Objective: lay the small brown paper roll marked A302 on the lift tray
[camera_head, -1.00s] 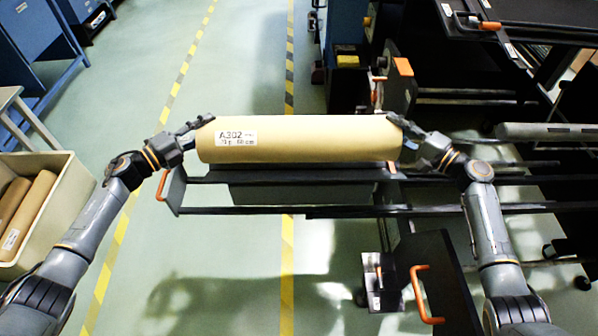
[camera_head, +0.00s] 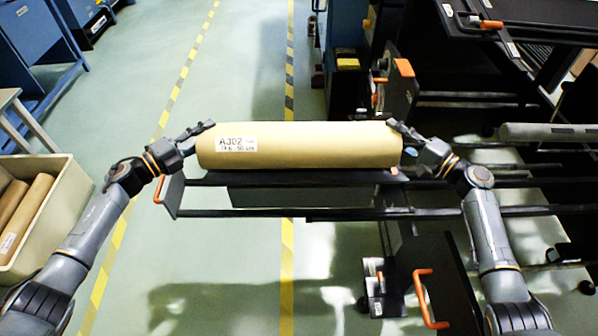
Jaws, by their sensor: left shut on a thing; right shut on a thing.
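The brown paper roll (camera_head: 310,145) lies level across the middle of the head view, with a white A302 label on its left part. My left gripper (camera_head: 204,130) is shut on its left end. My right gripper (camera_head: 398,128) is shut on its right end. The dark lift tray (camera_head: 225,212) is just below and nearer than the roll, with an orange handle at its left end. The roll hides part of the tray, and I cannot tell whether the two touch.
A cream bin (camera_head: 70,205) with several brown rolls stands at the left. Dark machinery with rods and a grey roller (camera_head: 550,132) fills the right. An orange-handled panel (camera_head: 435,285) stands at the lower right. Green floor is clear at lower middle.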

